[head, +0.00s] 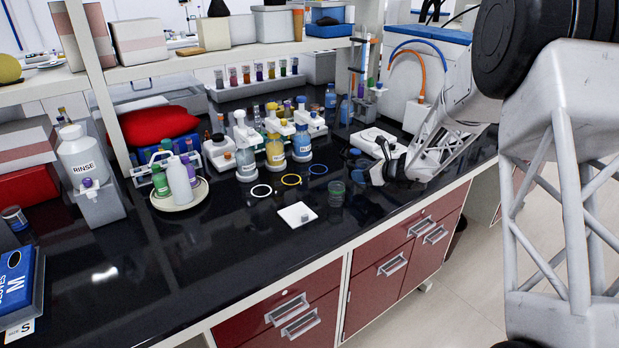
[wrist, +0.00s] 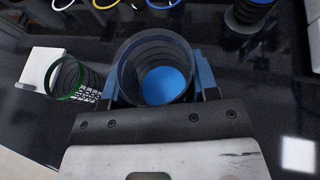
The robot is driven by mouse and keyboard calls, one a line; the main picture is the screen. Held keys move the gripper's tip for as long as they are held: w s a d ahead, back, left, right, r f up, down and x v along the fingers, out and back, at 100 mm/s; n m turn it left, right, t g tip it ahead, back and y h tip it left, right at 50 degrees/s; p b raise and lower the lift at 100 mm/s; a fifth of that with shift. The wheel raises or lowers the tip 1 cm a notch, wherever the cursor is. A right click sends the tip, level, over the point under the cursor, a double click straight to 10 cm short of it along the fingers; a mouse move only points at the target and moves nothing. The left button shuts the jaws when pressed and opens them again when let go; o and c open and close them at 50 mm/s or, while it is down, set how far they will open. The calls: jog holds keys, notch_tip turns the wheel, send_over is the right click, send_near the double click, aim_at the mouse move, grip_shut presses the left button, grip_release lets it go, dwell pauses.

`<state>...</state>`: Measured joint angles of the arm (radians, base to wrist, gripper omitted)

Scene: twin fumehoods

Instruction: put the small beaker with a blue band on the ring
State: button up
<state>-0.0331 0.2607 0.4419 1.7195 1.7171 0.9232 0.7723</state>
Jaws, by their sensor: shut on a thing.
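A clear beaker (wrist: 153,68) with blue showing at its bottom is between the blue fingers of my gripper (wrist: 158,82), seen from above in the wrist view. My gripper is shut on it; whether it touches the counter is unclear. In the head view my gripper (head: 377,172) is low over the dark counter, right of the rings. A blue ring (head: 318,169), a yellow ring (head: 291,179) and a white ring (head: 261,190) lie flat on the counter. The blue ring also shows at the top of the wrist view (wrist: 165,5).
A green-rimmed beaker (head: 337,190) stands close left of my gripper, beside a white tile (head: 297,214). Bottles (head: 274,152) stand behind the rings.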

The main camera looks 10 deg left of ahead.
jog(key=s+d+n+g, duration=0.1)
jog(key=d, duration=0.1)
jog(key=s+d+n+g+y, duration=0.1)
jog(key=d+g, duration=0.1)
jog(key=s+d+n+g, duration=0.1)
jog(key=s+d, duration=0.1)
jog(key=d, duration=0.1)
jog(key=shift+n, duration=0.4)
send_over(291, 180)
jog(key=shift+w+r, duration=0.1)
dwell(0.6)
jog(key=shift+y, duration=0.3)
jog(key=shift+f, duration=1.8)
jog(key=shift+f, duration=0.15)
jog(key=o, duration=1)
